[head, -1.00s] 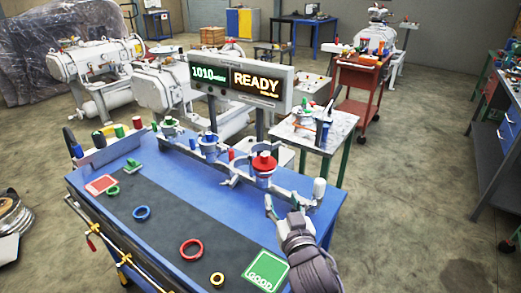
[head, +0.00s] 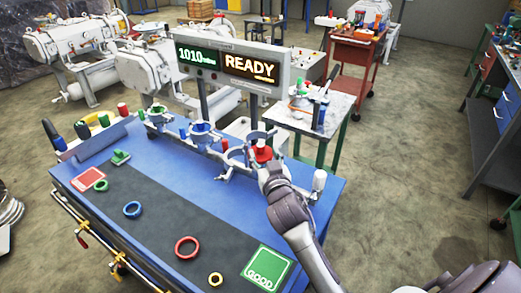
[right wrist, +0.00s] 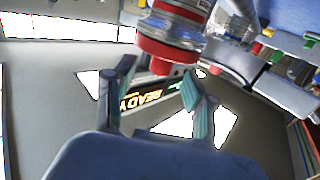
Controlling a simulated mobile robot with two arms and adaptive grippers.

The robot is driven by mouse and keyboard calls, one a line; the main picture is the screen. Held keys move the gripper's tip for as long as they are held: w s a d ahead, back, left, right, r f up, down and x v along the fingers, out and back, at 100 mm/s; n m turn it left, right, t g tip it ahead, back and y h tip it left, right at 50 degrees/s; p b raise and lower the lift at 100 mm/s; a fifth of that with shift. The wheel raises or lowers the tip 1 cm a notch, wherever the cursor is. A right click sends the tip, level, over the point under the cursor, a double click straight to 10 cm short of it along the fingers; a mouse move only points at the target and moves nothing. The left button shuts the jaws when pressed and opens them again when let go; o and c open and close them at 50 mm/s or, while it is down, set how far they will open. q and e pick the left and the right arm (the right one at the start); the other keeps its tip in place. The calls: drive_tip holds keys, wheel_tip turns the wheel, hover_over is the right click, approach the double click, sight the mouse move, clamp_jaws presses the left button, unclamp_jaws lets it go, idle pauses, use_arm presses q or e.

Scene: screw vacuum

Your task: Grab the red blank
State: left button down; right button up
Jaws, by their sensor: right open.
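The red blank (head: 262,152) sits at the right end of the row of holders along the back of the blue bench, its lower part partly hidden by my right gripper (head: 268,170). In the right wrist view a red-rimmed piece with a clear and white body (right wrist: 170,48) fills the top centre, just beyond and between the fingertips. My right gripper (right wrist: 158,72) is open there, with its two fingers apart and nothing visibly clamped. Whether a finger touches the piece cannot be told. My left gripper is not in view.
A display reading READY (head: 232,67) stands behind the holders. A white-topped post (head: 319,181) is close to the right of my gripper. On the dark strip lie a red ring (head: 187,247), a blue ring (head: 132,209) and a yellow nut (head: 215,279), near a green GOOD pad (head: 267,268).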

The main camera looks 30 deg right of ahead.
sight(261, 150)
drive_tip(key=x, duration=0.4)
drive_tip(key=shift+a+f+p, duration=0.1)
drive_tip(key=shift+p, duration=0.2)
drive_tip(key=shift+w, duration=0.2)
drive_tip(key=shift+s, duration=0.1)
drive_tip(key=shift+c, duration=0.5)
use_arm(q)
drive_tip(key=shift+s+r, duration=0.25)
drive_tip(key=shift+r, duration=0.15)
use_arm(e)
clamp_jaws()
